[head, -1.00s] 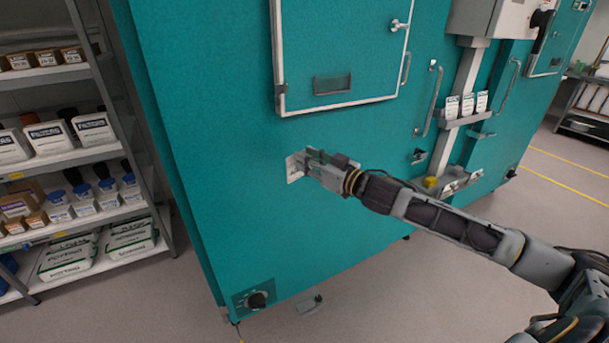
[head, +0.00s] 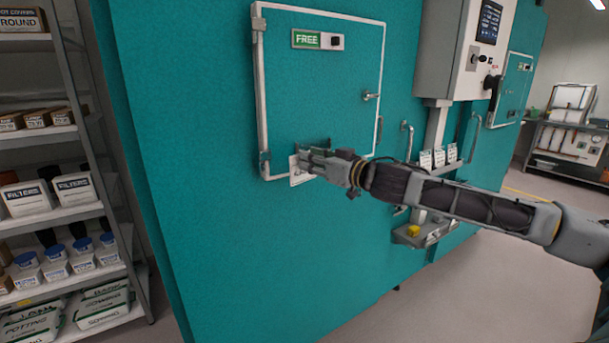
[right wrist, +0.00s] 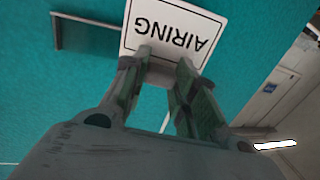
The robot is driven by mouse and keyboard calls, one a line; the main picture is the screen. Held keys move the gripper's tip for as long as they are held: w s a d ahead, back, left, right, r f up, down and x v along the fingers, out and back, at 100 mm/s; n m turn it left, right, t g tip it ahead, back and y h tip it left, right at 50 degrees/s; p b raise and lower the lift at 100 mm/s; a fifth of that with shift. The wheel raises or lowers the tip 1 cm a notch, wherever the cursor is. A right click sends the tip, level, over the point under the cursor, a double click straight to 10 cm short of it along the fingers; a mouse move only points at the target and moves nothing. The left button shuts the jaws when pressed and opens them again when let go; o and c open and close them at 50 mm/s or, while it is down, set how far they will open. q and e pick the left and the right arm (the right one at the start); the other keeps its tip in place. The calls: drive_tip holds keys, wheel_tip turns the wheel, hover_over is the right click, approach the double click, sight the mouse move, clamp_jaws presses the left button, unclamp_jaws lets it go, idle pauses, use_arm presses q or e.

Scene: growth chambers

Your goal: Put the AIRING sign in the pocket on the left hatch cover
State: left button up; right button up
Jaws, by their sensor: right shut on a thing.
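The AIRING sign (right wrist: 172,32) is a white card with black letters, upside down in the right wrist view. My right gripper (right wrist: 163,62) is shut on its edge. In the head view the right gripper (head: 308,163) holds the sign (head: 296,172) at the lower left part of the left hatch cover (head: 310,85), a teal panel with a white frame. The pocket low on the cover is mostly hidden behind the gripper. A dark-edged bar (right wrist: 88,20), perhaps the pocket, shows beside the sign in the wrist view. My left gripper is not in view.
A FREE sign (head: 307,39) sits higher on the cover, with a latch handle (head: 371,96) at its right. A rack (head: 437,168) with several white cards is right of the cover. Shelves (head: 62,220) with boxes and bottles stand at the left.

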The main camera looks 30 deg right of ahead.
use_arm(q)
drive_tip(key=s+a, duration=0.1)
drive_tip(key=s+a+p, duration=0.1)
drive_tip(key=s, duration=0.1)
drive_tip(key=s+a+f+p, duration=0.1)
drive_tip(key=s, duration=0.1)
use_arm(e)
drive_tip(key=s+d+r+m+h, duration=0.1)
drive_tip(key=s+d+r+h, duration=0.1)
drive_tip(key=r, duration=0.4)
drive_tip(key=s+d+r+m+h, duration=0.1)
drive_tip(key=s+d+r, duration=0.1)
drive_tip(key=d+r, duration=0.3)
wheel_tip(320, 180, up, 2)
drive_tip(key=shift+s+r+h, duration=0.2)
drive_tip(key=shift+r+h, duration=0.05)
drive_tip(key=shift+h, duration=0.15)
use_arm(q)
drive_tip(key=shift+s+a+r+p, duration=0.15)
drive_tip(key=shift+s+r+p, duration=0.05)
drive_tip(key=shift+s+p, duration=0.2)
use_arm(e)
drive_tip(key=shift+w, duration=0.35)
